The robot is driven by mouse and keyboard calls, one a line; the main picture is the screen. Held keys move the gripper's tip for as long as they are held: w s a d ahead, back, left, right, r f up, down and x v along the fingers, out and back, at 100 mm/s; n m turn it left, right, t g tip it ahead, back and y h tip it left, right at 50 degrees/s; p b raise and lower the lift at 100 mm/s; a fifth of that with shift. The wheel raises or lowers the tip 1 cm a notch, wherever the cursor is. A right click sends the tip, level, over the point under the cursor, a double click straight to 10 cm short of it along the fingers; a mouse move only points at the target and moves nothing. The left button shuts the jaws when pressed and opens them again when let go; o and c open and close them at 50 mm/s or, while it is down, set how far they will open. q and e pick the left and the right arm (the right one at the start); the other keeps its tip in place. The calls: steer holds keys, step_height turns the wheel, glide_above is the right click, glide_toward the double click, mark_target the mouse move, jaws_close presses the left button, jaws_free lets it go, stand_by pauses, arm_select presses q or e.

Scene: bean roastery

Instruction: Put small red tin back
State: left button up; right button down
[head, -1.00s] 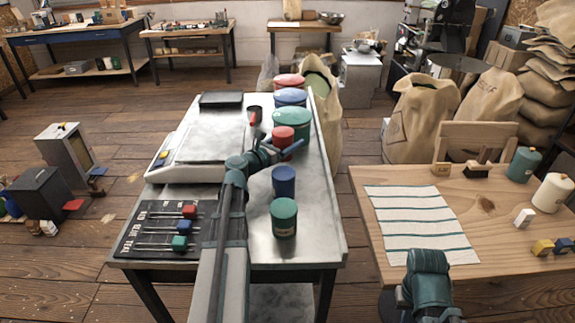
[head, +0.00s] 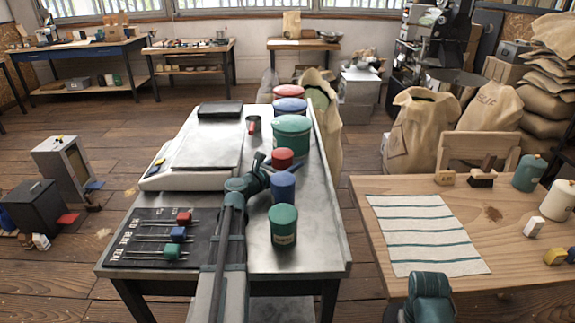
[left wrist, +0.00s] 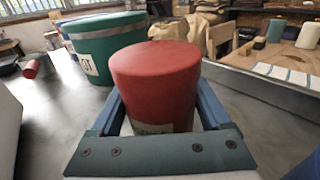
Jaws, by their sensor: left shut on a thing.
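The small red tin (head: 283,157) is upright in the row of tins on the metal bench, between a large green tin (head: 291,136) and a small blue tin (head: 283,188). My left gripper (head: 279,165) is shut on it. In the left wrist view the red tin (left wrist: 156,82) sits between the two blue fingers, with a pale label low on its side. Its base is hidden, so I cannot tell whether it touches the bench. My right gripper is not in view; only part of my right arm shows at the lower right.
A small green tin (head: 282,226) stands nearest in the row; large blue (head: 289,105) and red (head: 289,92) tins stand at the back. A scale (head: 205,150), a red-and-dark cup (head: 253,125) and a black tool mat (head: 130,242) occupy the bench's left. A wooden table (head: 520,250) stands right.

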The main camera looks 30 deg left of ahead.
arm_select(q)
steer(key=shift+f, duration=0.2)
steer(key=o, duration=1.6)
steer(key=shift+r, duration=0.1)
steer(key=shift+c, duration=0.2)
steer(key=shift+r, duration=0.15)
steer(key=s, duration=0.4)
steer(key=s+a, duration=0.1)
steer(key=s, duration=0.6)
steer(key=shift+s+a+r+p, duration=0.3)
steer(key=shift+s+a+p, duration=0.05)
steer(key=shift+s+a, duration=0.05)
